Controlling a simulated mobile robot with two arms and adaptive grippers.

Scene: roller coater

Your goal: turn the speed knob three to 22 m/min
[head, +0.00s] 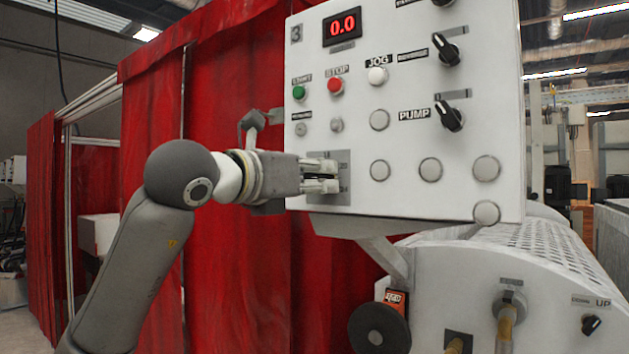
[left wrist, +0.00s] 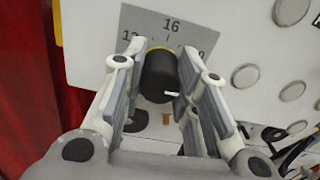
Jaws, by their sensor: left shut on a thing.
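The control panel marked 3 (head: 372,228) is white, and its red display (head: 342,27) reads 0.0. Its speed knob sits low on the left, on a grey scale plate (head: 343,158), and is mostly hidden by my gripper in the head view. In the left wrist view the black knob (left wrist: 158,78) stands between my fingers, with a small white mark toward its right side. The scale plate (left wrist: 150,22) shows 16 at the top; the numbers beside it are partly covered. My left gripper (head: 326,179) is shut on the knob. My right gripper is not in view.
Green (head: 299,92), red (head: 335,85) and white (head: 377,75) buttons lie above the knob. A PUMP switch (head: 449,116) sits to the right. Red curtains (head: 235,120) hang behind my left arm. A perforated white roller guard (head: 540,250) lies below right.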

